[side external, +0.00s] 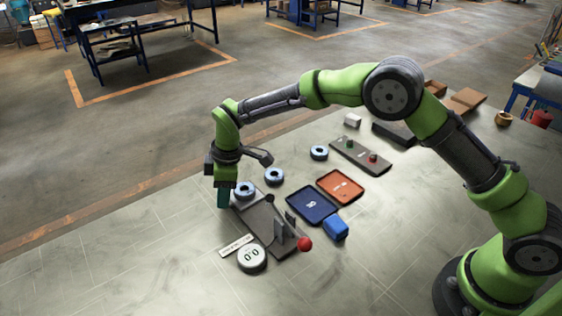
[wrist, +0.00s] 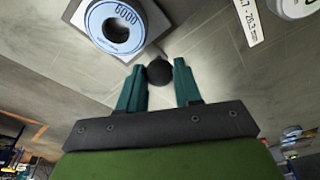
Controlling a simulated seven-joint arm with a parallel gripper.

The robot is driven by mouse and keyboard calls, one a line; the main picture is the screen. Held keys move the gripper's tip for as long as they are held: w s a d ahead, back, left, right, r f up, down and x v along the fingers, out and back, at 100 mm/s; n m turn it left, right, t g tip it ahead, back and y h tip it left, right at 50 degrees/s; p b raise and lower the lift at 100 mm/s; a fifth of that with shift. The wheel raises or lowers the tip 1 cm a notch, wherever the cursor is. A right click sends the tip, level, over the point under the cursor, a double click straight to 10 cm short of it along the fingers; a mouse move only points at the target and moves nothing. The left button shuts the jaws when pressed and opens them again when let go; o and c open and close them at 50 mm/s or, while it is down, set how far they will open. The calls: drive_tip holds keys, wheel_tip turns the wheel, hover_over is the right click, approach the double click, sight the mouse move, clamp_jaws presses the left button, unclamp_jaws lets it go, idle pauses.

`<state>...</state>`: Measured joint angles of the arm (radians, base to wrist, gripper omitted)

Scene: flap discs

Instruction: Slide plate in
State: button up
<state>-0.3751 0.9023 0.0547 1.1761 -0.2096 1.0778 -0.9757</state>
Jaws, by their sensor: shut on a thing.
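A flap disc, blue-rimmed with a pale ring (side external: 243,188), lies on a plate at the left end of a dark grey fixture (side external: 262,222). In the wrist view, the disc (wrist: 116,27) sits on the light-edged plate (wrist: 152,12). My gripper (side external: 222,203) is at the fixture's left end, teal fingers pointing down. In the wrist view, its fingertips (wrist: 159,72) are on either side of a round black knob (wrist: 160,71) beside the plate, and are shut on it. How the knob joins the plate is not clear. The fingers hide the knob in the side view.
Upright grey pieces (side external: 284,226) and a red ball (side external: 305,244) stand at the fixture's right end. A round dial (side external: 252,258) and a label strip (side external: 236,246) lie in front. Blue (side external: 300,214) and orange (side external: 352,198) trays, a blue box (side external: 336,229) and two other discs (side external: 274,176) are behind.

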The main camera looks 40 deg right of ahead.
drive_tip(key=shift+s+r, duration=0.1)
drive_tip(key=shift+s, duration=3.9)
drive_tip(key=o, duration=0.3)
drive_tip(key=shift+s, duration=0.15)
drive_tip(key=o, duration=0.5)
wheel_tip(320, 180, up, 8)
